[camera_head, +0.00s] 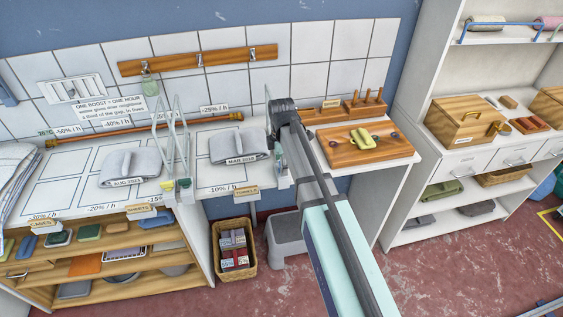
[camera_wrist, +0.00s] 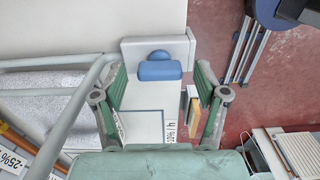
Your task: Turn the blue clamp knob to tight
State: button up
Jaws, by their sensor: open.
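The blue clamp knob (camera_wrist: 160,71) shows in the wrist view, with a wide bar lying level in the picture and a rounded part behind it. It sits on a pale grey block (camera_wrist: 182,47) at the edge of the white worktop. My gripper (camera_wrist: 163,78) is open, with one green finger on each side of the knob; a gap shows on both sides and I see no contact. In the head view, my gripper (camera_head: 279,150) is over the worktop's front right end, beside the folded grey cloth, and I cannot make out this knob there.
A metal tube frame (camera_wrist: 75,95) stands close to my gripper's left finger. Another frame (camera_head: 176,135) stands farther left, with small coloured knobs at its foot. A folded grey cloth (camera_head: 238,145) lies left of my gripper. A wooden board (camera_head: 340,148) lies to the right.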

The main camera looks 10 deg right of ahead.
jog(key=shift+f, duration=0.1)
jog(key=c, duration=1.2)
jog(key=shift+o, duration=0.2)
jog(key=shift+m, duration=0.3)
jog(key=m, duration=0.9)
jog(key=shift+b, duration=0.35)
jog(key=m, duration=0.4)
jog(key=shift+m, duration=2.2)
